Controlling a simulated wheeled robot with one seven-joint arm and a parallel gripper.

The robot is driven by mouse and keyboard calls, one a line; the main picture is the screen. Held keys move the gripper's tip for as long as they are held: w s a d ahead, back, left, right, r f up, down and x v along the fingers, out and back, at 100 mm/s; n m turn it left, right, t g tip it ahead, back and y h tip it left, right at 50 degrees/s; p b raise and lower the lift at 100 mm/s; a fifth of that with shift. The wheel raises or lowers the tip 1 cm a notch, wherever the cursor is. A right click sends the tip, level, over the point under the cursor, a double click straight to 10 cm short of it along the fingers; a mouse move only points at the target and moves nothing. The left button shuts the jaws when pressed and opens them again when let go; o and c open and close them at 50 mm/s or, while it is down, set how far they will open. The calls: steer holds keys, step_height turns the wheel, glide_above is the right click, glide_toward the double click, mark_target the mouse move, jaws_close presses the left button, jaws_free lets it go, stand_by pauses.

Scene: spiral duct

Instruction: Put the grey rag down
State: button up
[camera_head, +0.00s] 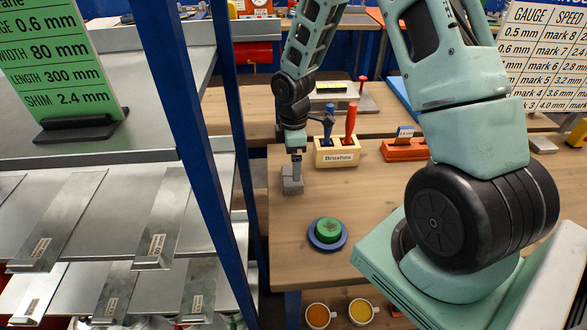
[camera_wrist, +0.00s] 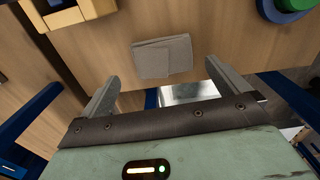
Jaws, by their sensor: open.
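The grey rag (camera_wrist: 162,58) shows in the wrist view as a small folded flat piece lying on the wooden table, close to its edge. In the head view the rag (camera_head: 292,184) is at the left edge of the table, right below my gripper (camera_head: 296,160). In the wrist view my gripper (camera_wrist: 161,70) is open, with its two fingers wide apart on either side of the rag and not touching it. The height of the fingers above the rag is hard to tell.
A wooden tool holder (camera_head: 337,153) with red- and blue-handled tools stands right behind the rag. A blue and green round piece (camera_head: 327,232) lies in front. A blue shelf post (camera_head: 188,130) rises to the left. Bare table (camera_head: 380,190) lies to the right.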

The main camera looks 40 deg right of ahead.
step_height(320, 180, up, 8)
steer(key=shift+f+b, duration=0.25)
steer(key=shift+b, duration=0.1)
steer(key=shift+s, duration=0.1)
stand_by(0.3)
